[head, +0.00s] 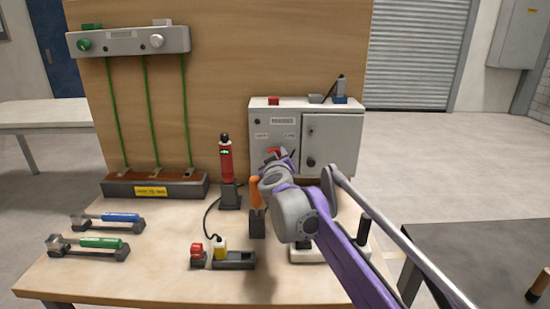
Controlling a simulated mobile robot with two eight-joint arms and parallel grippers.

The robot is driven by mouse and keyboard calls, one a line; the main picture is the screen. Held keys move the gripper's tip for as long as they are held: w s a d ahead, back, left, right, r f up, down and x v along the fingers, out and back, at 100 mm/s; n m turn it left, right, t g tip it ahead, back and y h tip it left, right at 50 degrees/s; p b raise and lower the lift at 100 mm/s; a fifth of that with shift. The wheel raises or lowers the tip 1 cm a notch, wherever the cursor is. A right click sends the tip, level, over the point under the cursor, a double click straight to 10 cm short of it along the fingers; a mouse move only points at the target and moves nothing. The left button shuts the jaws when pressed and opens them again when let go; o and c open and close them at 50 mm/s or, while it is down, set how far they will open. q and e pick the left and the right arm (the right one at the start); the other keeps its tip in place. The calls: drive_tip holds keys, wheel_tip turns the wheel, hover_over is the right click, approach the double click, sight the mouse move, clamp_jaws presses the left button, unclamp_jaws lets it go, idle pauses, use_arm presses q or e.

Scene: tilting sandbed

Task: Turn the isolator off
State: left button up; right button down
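A grey cabinet (333,128) stands at the back right of the wooden bench, with a labelled left panel and a door on its right. A red part, which looks like the isolator's handle (272,151), shows low on the left panel, mostly hidden by my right gripper. My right arm comes in from the lower right. Its gripper (287,157) is in front of the red part; I cannot tell whether it touches it or how its fingers stand. The handle's position is hidden. My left gripper is not in view.
A red-and-black tester (226,162) stands upright left of the cabinet, and an orange-handled tool (256,193) stands beside my wrist. A yellow-and-black device (232,259) lies in front. Blue (121,217) and green (102,242) handled tools lie at left.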

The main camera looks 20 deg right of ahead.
drive_tip(key=shift+a+f, duration=0.1)
drive_tip(key=shift+c, duration=1.6)
unclamp_jaws()
drive_tip(key=p+v, duration=0.1)
drive_tip(key=v, duration=1)
